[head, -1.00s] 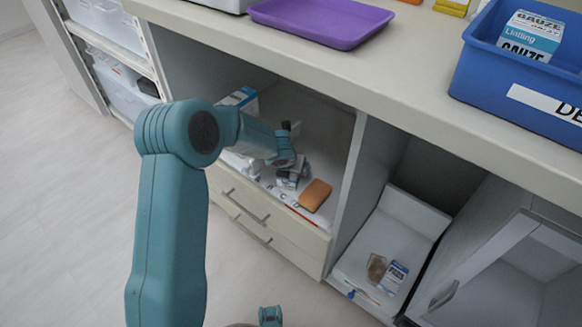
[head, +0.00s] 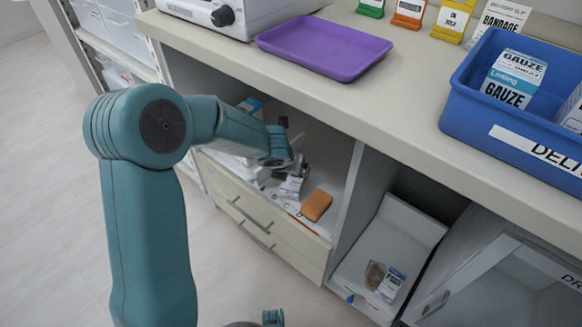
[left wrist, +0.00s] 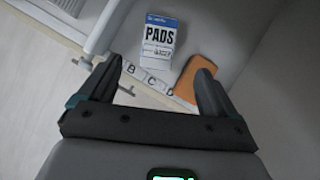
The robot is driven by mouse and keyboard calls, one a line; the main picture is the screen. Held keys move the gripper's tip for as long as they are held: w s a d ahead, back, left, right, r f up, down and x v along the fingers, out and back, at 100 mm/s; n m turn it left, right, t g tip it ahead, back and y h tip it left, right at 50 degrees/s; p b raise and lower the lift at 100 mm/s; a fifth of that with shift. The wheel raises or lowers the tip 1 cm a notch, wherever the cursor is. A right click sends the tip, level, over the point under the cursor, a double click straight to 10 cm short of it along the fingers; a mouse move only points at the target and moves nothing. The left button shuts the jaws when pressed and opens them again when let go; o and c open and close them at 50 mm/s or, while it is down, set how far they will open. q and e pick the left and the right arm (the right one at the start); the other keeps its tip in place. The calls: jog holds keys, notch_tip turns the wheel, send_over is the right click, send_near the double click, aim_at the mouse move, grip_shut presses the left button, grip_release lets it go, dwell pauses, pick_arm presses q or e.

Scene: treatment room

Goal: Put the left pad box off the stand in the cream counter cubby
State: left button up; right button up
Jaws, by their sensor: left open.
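A white and blue pad box (left wrist: 160,40) labelled PADS sits in the cream counter cubby (head: 335,165), near the lettered strip. In the head view this pad box (head: 291,187) shows just below my left gripper (head: 284,172). In the left wrist view my left gripper (left wrist: 160,76) is open and empty; the box is beyond its fingertips with a gap. Another pad box (head: 391,285) is on the white sloped stand (head: 397,240) at lower right, beside a brown item (head: 374,274). My right gripper is not seen.
An orange block (head: 316,205) lies right of the pad box; it also shows in the left wrist view (left wrist: 194,78). Cubby side walls and the counter top (head: 330,85) border the arm. A purple tray (head: 325,47) and blue bin (head: 470,110) stand above.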

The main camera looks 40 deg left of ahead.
pick_arm(q)
jog(key=s+d+f+n+g+h, duration=0.2)
jog(key=s+d+f+n+h, duration=0.1)
jog(key=s+d+f+n, duration=0.3)
jog(key=s+d+f+n+g+h, duration=0.1)
jog(key=s+d+f+n+h, duration=0.1)
jog(key=s+d+f+n, duration=0.35)
jog(key=s+d+f+n+g, duration=0.1)
jog(key=s+d+f+n, duration=0.3)
jog(key=n, duration=0.7)
jog(key=s+d+f+n+g, duration=0.1)
jog(key=s+d+f+n, duration=0.2)
jog(key=n, duration=0.9)
jog(key=s+d, duration=0.2)
jog(key=s, duration=0.2)
jog(key=shift+s+d+f+h, duration=0.25)
jog(key=shift+d+f+h, duration=0.15)
jog(key=shift+s, duration=0.1)
